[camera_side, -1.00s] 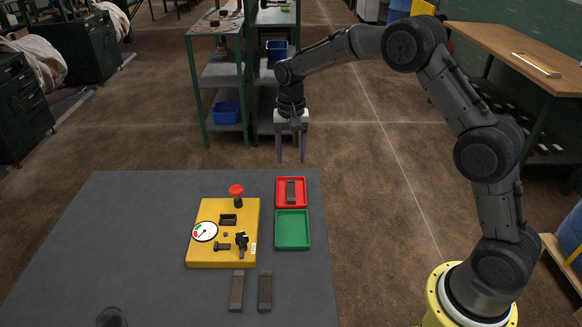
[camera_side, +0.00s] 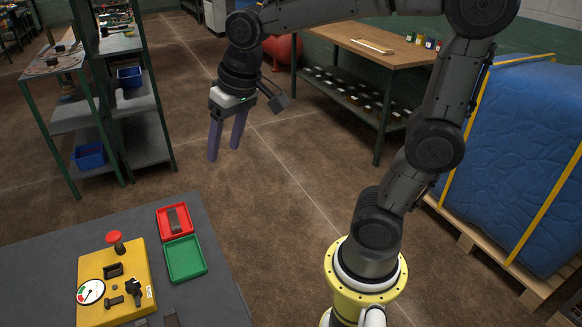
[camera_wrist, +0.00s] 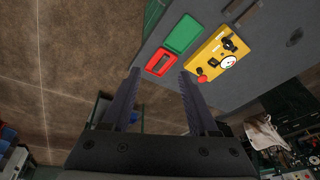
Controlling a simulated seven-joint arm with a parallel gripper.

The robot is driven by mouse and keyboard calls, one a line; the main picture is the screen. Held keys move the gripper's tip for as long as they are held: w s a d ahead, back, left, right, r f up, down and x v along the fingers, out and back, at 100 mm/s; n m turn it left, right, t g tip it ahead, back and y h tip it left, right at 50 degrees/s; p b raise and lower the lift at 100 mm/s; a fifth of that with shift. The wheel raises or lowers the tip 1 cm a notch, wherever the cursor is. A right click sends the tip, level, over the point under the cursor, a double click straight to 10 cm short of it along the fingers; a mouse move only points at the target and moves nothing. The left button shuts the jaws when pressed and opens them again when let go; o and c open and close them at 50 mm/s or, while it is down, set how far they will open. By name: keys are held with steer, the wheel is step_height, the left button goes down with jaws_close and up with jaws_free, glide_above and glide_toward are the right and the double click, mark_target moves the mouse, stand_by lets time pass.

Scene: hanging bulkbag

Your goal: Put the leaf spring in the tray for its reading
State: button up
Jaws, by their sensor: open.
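A dark brown strip (camera_side: 174,219), likely a leaf spring, lies in the red tray (camera_side: 161,225). An empty green tray (camera_side: 186,258) sits next to it. Part of another such strip (camera_side: 171,318) shows at the bottom edge of the side view. The yellow test box (camera_side: 92,265) carries a round dial (camera_side: 90,292), a red knob (camera_side: 115,240) and black fittings; the dial's needle is too small to read surely. My gripper (camera_side: 224,153) is open and empty, fingers down, above and beyond the trays. The wrist view shows the red tray (camera_wrist: 148,68) and green tray (camera_wrist: 183,35) beyond its fingers.
The grey table (camera_side: 215,300) has bare room right of the trays. A shelf rack (camera_side: 140,100) with blue bins stands behind at left. A wooden bench (camera_side: 375,45) stands behind, and a blue wrapped load (camera_side: 515,150) at right. Open floor lies between.

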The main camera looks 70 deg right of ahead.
steer(key=s+f+n+t, duration=0.2)
steer(key=s+n, duration=0.1)
steer(key=s, duration=1)
steer(key=shift+a+f, duration=0.3)
steer(key=shift+s, duration=0.1)
